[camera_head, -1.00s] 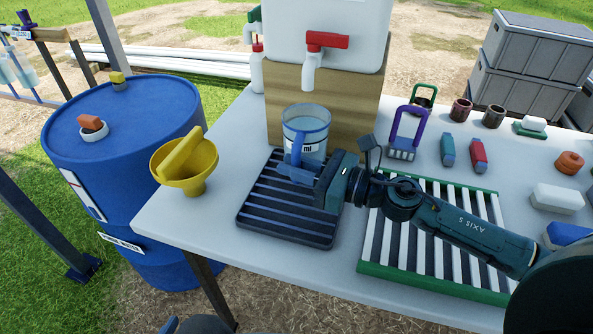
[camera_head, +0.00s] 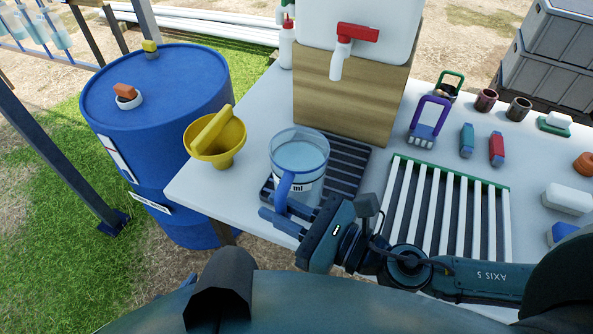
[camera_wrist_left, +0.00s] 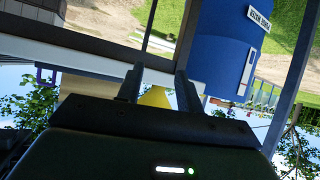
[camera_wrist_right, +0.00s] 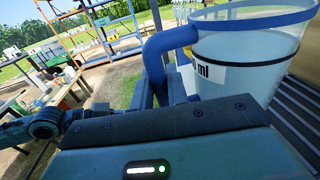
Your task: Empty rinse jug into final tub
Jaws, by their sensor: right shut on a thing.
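The clear jug (camera_head: 300,160) has a blue rim and blue handle, and it looks upright with clear liquid inside. My right gripper (camera_head: 283,214) is shut on its handle and holds it over the front of the dark slatted tray. The jug also fills the upper right of the right wrist view (camera_wrist_right: 245,60). My left gripper (camera_wrist_left: 157,82) shows only in its wrist view, with its fingers apart and nothing between them. I cannot pick out which container is the final tub.
A blue drum (camera_head: 160,110) stands left of the table. A yellow funnel (camera_head: 216,140) is at the table's left edge. Behind the jug, a white container (camera_head: 365,25) with a red tap sits on a wooden block (camera_head: 340,100). A green-edged striped rack (camera_head: 450,205) lies to the right.

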